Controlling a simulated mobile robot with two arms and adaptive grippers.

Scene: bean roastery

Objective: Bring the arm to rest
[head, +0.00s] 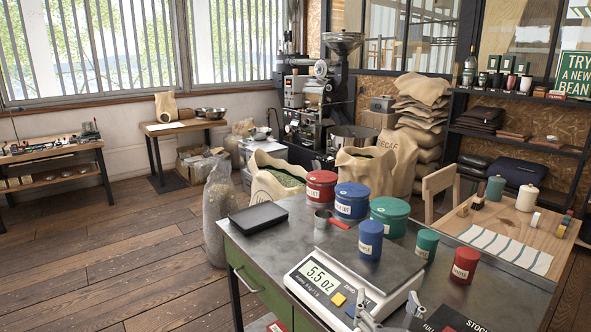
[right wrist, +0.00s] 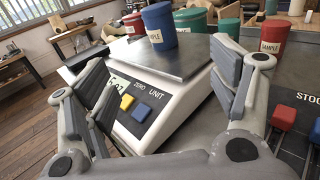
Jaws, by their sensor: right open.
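My right gripper (head: 387,308) is at the bottom edge of the head view, in front of the scale and low in the picture. In the right wrist view my right gripper (right wrist: 165,72) has its fingers wide apart with nothing held between them. The white scale (head: 335,290) shows beyond and between the fingers, its display reading 5.5 oz. A small blue sample tin (head: 369,240) stands upright on the scale's metal pan; it also shows in the wrist view (right wrist: 160,27). I cannot tell whether a finger touches the scale. My left gripper is not in view.
Red (head: 321,187), blue (head: 352,201) and green (head: 389,216) canisters stand behind the scale. Small green (head: 427,245) and red (head: 465,266) tins stand to its right. Open floor lies left of the bench.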

